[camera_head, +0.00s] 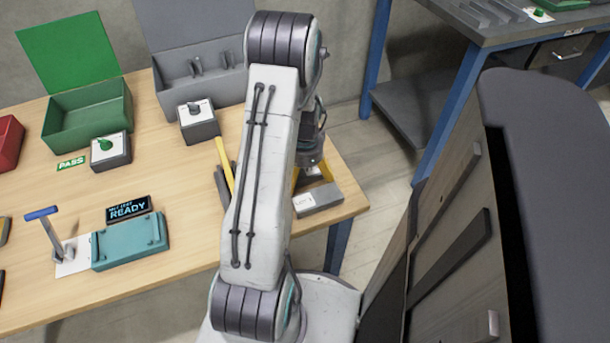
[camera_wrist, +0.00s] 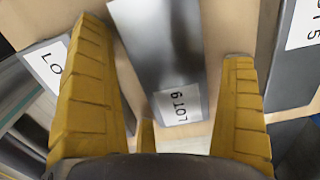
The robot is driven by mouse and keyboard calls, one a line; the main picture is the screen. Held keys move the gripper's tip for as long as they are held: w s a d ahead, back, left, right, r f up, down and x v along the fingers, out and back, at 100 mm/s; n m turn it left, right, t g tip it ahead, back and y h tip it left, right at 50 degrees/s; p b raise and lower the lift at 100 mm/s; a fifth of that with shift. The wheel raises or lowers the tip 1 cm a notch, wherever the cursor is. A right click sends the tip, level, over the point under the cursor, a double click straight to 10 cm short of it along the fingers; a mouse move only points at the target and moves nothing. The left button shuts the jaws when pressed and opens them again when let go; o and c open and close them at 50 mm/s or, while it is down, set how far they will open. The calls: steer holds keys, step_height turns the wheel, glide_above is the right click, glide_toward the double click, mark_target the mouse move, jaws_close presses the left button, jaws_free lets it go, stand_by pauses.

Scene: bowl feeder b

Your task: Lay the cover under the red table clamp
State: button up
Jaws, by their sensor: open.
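My gripper (camera_head: 311,174) is open above the right end of the wooden table. In the wrist view its yellow fingers (camera_wrist: 165,42) stand on both sides of a shiny grey block labelled LOT 9 (camera_wrist: 158,50), with gaps to it. I cannot tell how high the fingers are above the block. I cannot tell which piece is the cover. No red table clamp shows; a clamp with a blue handle (camera_head: 43,213) stands on a white plate at the table's left, beside a teal box (camera_head: 130,245).
More labelled grey blocks lie close on either side, one near the table's right edge (camera_head: 318,200). Yellow and dark bars (camera_head: 225,165) lie left of my arm. Green (camera_head: 85,112) and grey bins (camera_head: 195,85) and switch boxes stand at the back. A wooden cabinet (camera_head: 450,230) stands at right.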

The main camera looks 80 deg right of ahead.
mark_target(304, 174)
step_height(304, 174, up, 12)
steer(key=p, duration=0.2)
stand_by(0.4)
steer(key=shift+w+r, duration=0.15)
steer(key=w+a+r+n, duration=0.5)
steer(key=w+a+n, duration=0.1)
steer(key=w+a, duration=0.25)
steer(key=w+a+r+n, duration=0.4)
steer(key=w+a+n, duration=0.3)
steer(key=w+a, duration=0.15)
steer(key=s+a+r+n+t, duration=0.1)
steer(key=a+r+n, duration=0.1)
steer(key=a+n, duration=0.6)
steer(key=a+r+n+t, duration=0.1)
steer(key=a+n, duration=0.7)
steer(key=a, duration=0.5)
steer(key=shift+s+a+r, duration=0.35)
steer(key=shift+a, duration=0.05)
